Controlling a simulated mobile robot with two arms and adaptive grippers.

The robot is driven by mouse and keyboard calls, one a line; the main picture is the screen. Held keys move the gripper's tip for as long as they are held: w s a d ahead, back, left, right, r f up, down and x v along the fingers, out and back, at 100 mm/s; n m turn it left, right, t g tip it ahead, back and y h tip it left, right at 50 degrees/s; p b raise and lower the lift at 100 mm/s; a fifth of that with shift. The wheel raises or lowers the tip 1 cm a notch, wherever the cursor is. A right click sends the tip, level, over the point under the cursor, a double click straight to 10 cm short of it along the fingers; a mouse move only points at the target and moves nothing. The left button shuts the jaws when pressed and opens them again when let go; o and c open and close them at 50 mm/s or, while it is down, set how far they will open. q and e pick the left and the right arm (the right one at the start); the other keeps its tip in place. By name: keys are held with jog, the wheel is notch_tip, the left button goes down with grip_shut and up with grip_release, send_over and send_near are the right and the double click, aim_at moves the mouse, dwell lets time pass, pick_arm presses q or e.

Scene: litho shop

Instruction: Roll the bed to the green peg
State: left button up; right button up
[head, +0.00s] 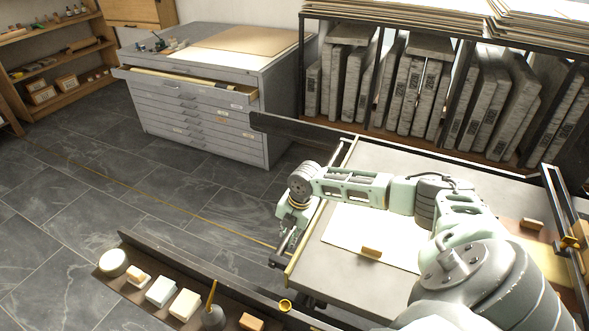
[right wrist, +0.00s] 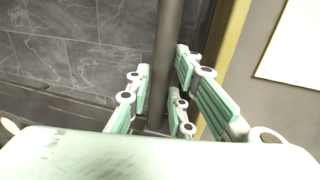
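The bed (head: 345,262) is a flat grey slab with a cream sheet (head: 345,232) on it, between dark rails. My right gripper (head: 290,240) points down at the bed's left end, beside its brass-coloured edge. In the right wrist view, a dark round bar (right wrist: 166,55) runs between my right gripper's pale green fingers (right wrist: 163,95). The fingers lie close on both sides of the bar; I cannot tell whether they press on it. I cannot make out the green peg. My left gripper is not in view.
A dark shelf (head: 140,296) in front holds a round pot, pale blocks and a brush in a holder. A small wooden block (head: 371,252) lies on the sheet. A grey drawer cabinet (head: 205,125) and a rack of stone slabs (head: 470,105) stand behind. The tiled floor at left is clear.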

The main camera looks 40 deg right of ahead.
jog(key=shift+o, duration=0.5)
jog(key=shift+w+a, duration=0.25)
jog(key=shift+w, duration=0.3)
jog(key=shift+f, duration=0.15)
jog(key=shift+s+d, duration=0.2)
jog(key=shift+s, duration=0.7)
jog(key=shift+d+r, duration=0.2)
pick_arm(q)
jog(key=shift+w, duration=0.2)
pick_arm(e)
jog(key=w+a+v, duration=0.1)
jog(key=v, duration=1.1)
jog(key=shift+d+r, duration=0.15)
